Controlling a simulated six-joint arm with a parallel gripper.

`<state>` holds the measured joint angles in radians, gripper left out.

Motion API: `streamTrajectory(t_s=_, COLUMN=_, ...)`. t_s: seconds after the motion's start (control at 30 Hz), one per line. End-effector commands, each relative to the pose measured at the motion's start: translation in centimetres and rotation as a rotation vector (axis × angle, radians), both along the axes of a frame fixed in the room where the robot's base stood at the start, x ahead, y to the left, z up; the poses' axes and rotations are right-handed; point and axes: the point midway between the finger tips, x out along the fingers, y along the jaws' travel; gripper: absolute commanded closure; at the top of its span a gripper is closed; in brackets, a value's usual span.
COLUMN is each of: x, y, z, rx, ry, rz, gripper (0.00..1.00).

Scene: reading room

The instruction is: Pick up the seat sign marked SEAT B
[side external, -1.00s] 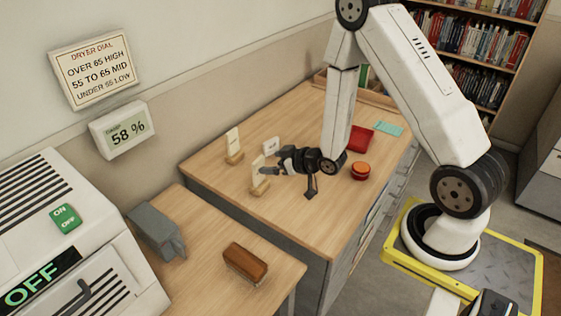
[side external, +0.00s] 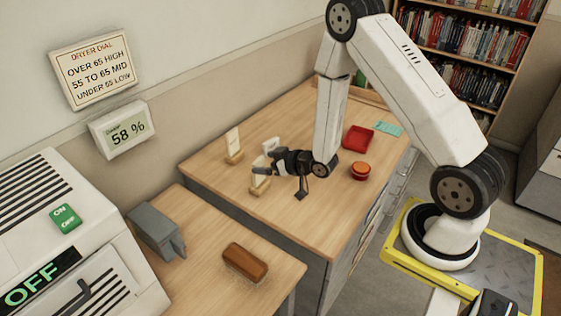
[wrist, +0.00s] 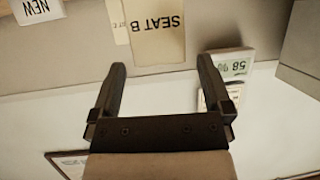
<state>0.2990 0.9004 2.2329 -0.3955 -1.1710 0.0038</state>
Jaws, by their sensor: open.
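The SEAT B sign is a cream card, seen upside down in the wrist view (wrist: 156,38), straight ahead and between the finger lines. In the side view its wooden base (side external: 260,189) stands on the desk, and my gripper hides much of the card. My gripper (side external: 257,177) is low over the desk, level and pointing left at this sign. In the wrist view my gripper (wrist: 162,68) is open, with nothing held. I cannot tell whether the fingers touch the card.
A pale sign (side external: 233,140) stands behind to the left. Another marked NEW (wrist: 36,9) stands close on the far side, also in the side view (side external: 270,145). A red tray (side external: 358,138), an orange-red round object (side external: 360,171) and a teal card (side external: 389,129) lie right.

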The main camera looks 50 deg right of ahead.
Motion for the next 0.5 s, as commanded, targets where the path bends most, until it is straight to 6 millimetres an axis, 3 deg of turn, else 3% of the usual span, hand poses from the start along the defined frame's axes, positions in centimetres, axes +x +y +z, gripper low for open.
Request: streamTrajectory(t_s=0.5, x=3.8, y=0.3, z=-1.4, rx=-0.001, ry=0.0, rz=0.001, gripper=0.0)
